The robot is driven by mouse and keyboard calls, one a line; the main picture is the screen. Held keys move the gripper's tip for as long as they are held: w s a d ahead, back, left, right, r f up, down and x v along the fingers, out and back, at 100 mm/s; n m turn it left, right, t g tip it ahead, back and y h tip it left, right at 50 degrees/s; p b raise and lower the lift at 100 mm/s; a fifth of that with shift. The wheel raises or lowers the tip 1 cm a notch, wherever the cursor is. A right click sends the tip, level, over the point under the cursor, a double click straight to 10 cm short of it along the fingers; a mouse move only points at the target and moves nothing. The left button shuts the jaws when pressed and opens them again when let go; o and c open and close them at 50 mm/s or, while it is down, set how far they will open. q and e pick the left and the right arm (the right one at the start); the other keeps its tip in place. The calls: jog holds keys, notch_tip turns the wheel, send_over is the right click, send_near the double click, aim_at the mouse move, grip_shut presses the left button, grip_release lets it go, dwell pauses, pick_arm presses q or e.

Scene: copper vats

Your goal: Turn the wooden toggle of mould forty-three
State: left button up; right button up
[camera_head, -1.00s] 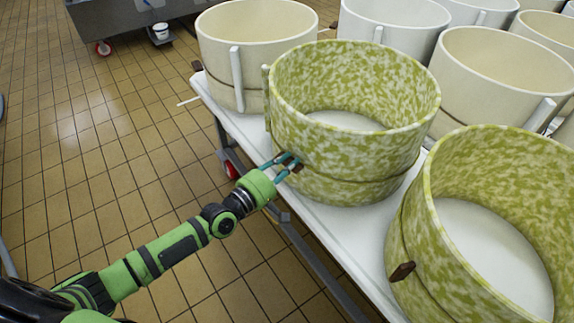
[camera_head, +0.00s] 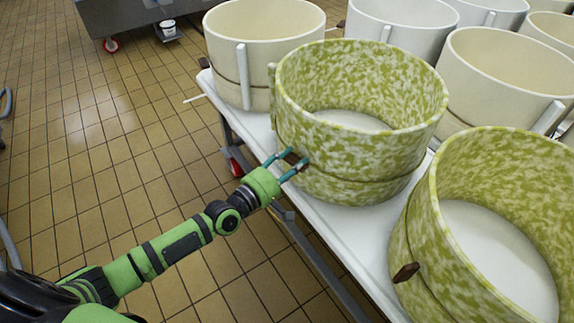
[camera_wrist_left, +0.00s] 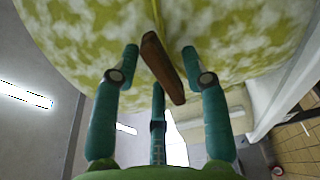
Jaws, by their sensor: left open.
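A green-and-cream mottled mould (camera_head: 350,165) stands on the white table, with a cord around its lower part. A small brown wooden toggle (camera_head: 293,158) sits on that cord at its near left side. In the left wrist view the toggle (camera_wrist_left: 163,66) lies tilted between the spread fingers. My left gripper (camera_head: 291,165) is open around the toggle, with gaps visible on both sides of it in the wrist view. I cannot read a number on the mould. My right gripper is not in view.
A second mottled mould (camera_head: 440,262) with its own toggle (camera_head: 405,272) stands close on the right. Several cream moulds (camera_head: 245,95) crowd behind. The white table edge (camera_head: 335,235) runs under my left gripper. The tiled floor (camera_head: 110,180) at left is clear.

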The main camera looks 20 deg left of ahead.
pick_arm(q)
jog(key=v, duration=1.2)
